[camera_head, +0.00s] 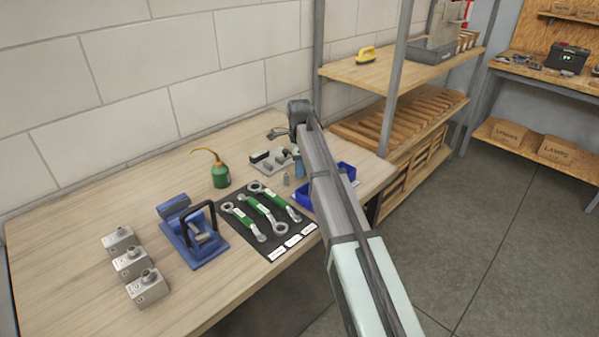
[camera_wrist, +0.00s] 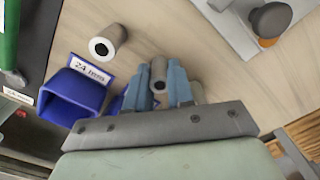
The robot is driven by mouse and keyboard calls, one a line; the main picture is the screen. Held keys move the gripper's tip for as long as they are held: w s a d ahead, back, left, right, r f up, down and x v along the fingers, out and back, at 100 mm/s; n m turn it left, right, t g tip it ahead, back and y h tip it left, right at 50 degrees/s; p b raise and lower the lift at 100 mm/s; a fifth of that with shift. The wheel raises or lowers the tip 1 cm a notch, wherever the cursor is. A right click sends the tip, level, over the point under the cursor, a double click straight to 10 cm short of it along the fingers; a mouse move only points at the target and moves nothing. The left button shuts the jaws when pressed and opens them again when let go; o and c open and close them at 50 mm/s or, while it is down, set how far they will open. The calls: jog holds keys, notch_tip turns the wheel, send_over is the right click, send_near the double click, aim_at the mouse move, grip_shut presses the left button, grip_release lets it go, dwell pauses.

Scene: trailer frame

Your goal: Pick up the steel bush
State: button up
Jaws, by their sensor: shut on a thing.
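In the wrist view a grey steel bush (camera_wrist: 158,70) with a dark bore sits between the two blue fingers of my gripper (camera_wrist: 160,82), which is shut on it. In the head view my gripper (camera_head: 299,166) is low over the bench beside the blue bins, and the arm hides much of this area. A small grey bush (camera_head: 286,179) stands on the bench left of the gripper there.
A blue bin (camera_wrist: 72,98) labelled 24 mm is left of the fingers. In the head view, the blue bins (camera_head: 342,177) flank my arm. A grey plate with pins (camera_head: 268,167), an oil can (camera_head: 220,176) and a mat of green spanners (camera_head: 241,242) stand nearby.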

grip_shut()
notch_tip(320, 180, up, 9)
jog(key=shift+f, duration=0.1)
jog(key=shift+a+r, duration=0.15)
jog(key=shift+r, duration=0.15)
jog(key=w+a+r+n, duration=0.1)
jog(key=w+a+n, duration=0.4)
jog(key=a+n, duration=0.3)
jog(key=shift+a+r+n, duration=0.35)
jog(key=shift+a+n, duration=0.05)
jog(key=shift+n, duration=0.2)
